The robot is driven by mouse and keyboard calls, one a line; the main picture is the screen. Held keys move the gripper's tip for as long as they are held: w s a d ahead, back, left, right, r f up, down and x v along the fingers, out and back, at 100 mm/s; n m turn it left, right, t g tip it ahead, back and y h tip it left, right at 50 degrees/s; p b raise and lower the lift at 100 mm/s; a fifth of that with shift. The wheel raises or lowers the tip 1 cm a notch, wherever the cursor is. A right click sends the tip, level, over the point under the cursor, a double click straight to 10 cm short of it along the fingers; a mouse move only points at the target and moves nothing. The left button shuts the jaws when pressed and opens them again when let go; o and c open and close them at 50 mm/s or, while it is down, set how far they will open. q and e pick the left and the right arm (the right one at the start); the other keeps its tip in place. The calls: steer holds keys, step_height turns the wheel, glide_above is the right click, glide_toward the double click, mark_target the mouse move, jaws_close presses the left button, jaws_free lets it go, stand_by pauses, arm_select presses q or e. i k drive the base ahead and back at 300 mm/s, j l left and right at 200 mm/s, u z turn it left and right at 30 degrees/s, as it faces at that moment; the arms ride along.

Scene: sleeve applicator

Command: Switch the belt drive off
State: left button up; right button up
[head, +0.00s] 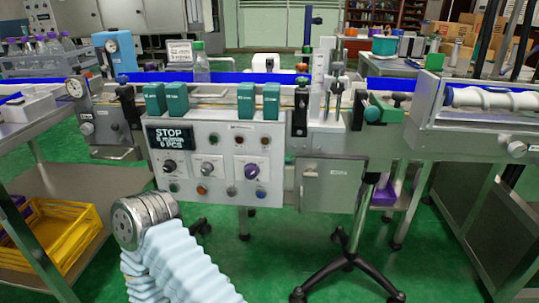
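The control panel (220,140) is a white box on the front of the conveyor machine. Its dark display (169,138) reads STOP, with a m/min line and a PCS line below. Under it sit a black knob (170,168), a grey knob (208,168) and a purple knob (251,171). A row of small buttons, including an orange-red one (202,190), runs along the bottom. The labels are too small to read, so I cannot tell which control is the belt drive's. My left arm's sleeve and metal wrist are below the panel's left side; no gripper fingers show.
Green blocks (155,101) stand along the panel's top edge. A yellow crate (55,235) is on the left shelf. A black-footed stand (352,255) is at right.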

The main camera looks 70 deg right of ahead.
mark_target(252, 170)
steer(key=z, duration=1.85)
